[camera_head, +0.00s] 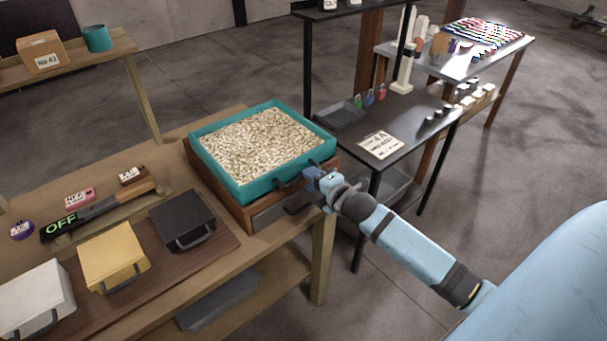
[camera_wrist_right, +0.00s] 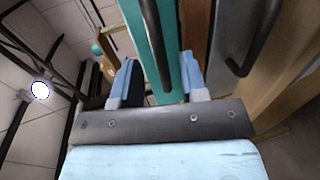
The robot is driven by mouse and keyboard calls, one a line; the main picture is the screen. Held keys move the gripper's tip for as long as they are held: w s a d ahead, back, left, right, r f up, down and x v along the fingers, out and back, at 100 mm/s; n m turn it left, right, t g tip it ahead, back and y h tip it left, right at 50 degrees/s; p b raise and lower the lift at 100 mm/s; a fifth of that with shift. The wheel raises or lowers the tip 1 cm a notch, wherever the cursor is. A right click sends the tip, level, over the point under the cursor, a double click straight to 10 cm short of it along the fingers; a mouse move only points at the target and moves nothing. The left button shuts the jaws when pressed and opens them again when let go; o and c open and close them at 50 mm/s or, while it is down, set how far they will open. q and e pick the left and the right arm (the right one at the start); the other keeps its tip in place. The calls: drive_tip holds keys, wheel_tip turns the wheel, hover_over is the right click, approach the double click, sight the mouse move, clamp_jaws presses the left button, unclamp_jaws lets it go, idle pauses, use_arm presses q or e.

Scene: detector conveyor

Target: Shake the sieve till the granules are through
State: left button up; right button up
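The sieve (camera_head: 258,187) is a teal square frame full of pale granules (camera_head: 262,142). It sits on a wooden box (camera_head: 205,175) at the right end of the workbench. A dark handle (camera_head: 290,181) is on its front wall. My right gripper (camera_head: 313,179) is at the front right of the sieve, close to this handle. In the right wrist view, my right gripper (camera_wrist_right: 159,64) has its blue fingers apart, with the dark handle (camera_wrist_right: 154,40) and teal wall (camera_wrist_right: 171,75) between them; I see no contact. My left gripper is not in view.
A grey drawer (camera_head: 272,213) is in the box below. Black (camera_head: 182,217), yellow (camera_head: 113,254) and white (camera_head: 35,298) lidded boxes stand to the left, near a detector wand (camera_head: 80,219) reading OFF. A dark table (camera_head: 415,125) stands close on the right.

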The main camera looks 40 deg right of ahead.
drive_tip(key=shift+x, duration=1.8)
clamp_jaws()
drive_tip(key=shift+w, duration=0.1)
